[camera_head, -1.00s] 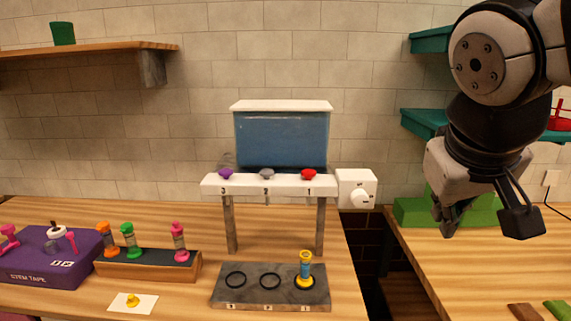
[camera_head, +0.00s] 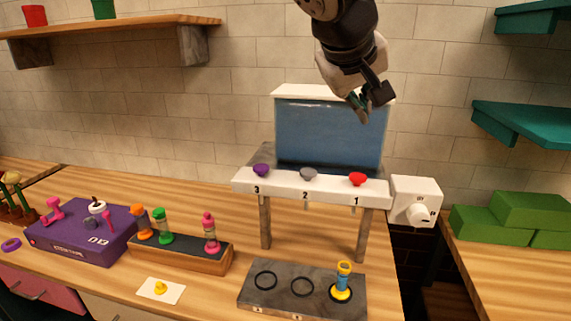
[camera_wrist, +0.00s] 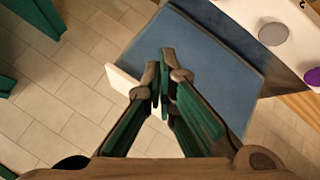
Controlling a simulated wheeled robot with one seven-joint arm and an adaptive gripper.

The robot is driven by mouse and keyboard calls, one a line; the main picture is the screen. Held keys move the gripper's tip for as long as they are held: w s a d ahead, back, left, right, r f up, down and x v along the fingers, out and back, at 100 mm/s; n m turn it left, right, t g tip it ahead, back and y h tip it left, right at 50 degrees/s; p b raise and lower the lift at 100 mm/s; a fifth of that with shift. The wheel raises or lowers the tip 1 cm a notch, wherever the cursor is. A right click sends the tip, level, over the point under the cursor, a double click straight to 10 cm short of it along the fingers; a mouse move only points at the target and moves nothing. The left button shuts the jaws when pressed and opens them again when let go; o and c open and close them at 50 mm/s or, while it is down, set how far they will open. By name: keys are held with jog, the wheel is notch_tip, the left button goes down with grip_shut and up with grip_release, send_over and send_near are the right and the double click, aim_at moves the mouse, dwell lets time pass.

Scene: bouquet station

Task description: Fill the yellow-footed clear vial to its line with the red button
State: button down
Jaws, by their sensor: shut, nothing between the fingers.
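The yellow-footed vial (camera_head: 344,276) stands upright in the ring at the right spot of the grey base plate (camera_head: 325,309), below the outlet marked 1. It has a yellow top, and its middle looks blue; its line and fill level are too small to tell. The red button (camera_head: 357,179) sits on the white dispenser bar (camera_head: 282,187) above the number 1. My gripper (camera_head: 369,108) is shut and empty, in front of the blue tank (camera_head: 330,135), above and apart from the red button. In the wrist view my fingers (camera_wrist: 165,72) are together before the tank.
A grey button (camera_head: 308,173) and a purple button (camera_head: 262,169) share the bar. A white box with a dial (camera_head: 415,202) is fixed at its right. A vial rack (camera_head: 180,253), a purple tape box (camera_head: 80,238) and a yellow piece on a card (camera_head: 160,289) lie left.

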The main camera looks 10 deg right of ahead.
jog(key=shift+f, duration=0.1)
jog(key=b, duration=0.5)
send_over(353, 176)
jog(key=f, duration=0.7)
jog(key=shift+w+f, duration=0.25)
jog(key=shift+s+f+b, duration=0.1)
jog(key=shift+f+b, duration=0.4)
jog(key=shift+f, duration=0.1)
jog(key=shift+f, duration=0.1)
dwell(0.4)
jog(key=shift+f+b, duration=0.3)
jog(key=shift+b, duration=0.05)
jog(key=shift+f+b, duration=0.45)
jog(key=shift+f, duration=0.15)
dwell(0.8)
jog(key=shift+r, duration=0.1)
jog(key=shift+r+p, duration=0.7)
jog(key=shift+r, duration=0.25)
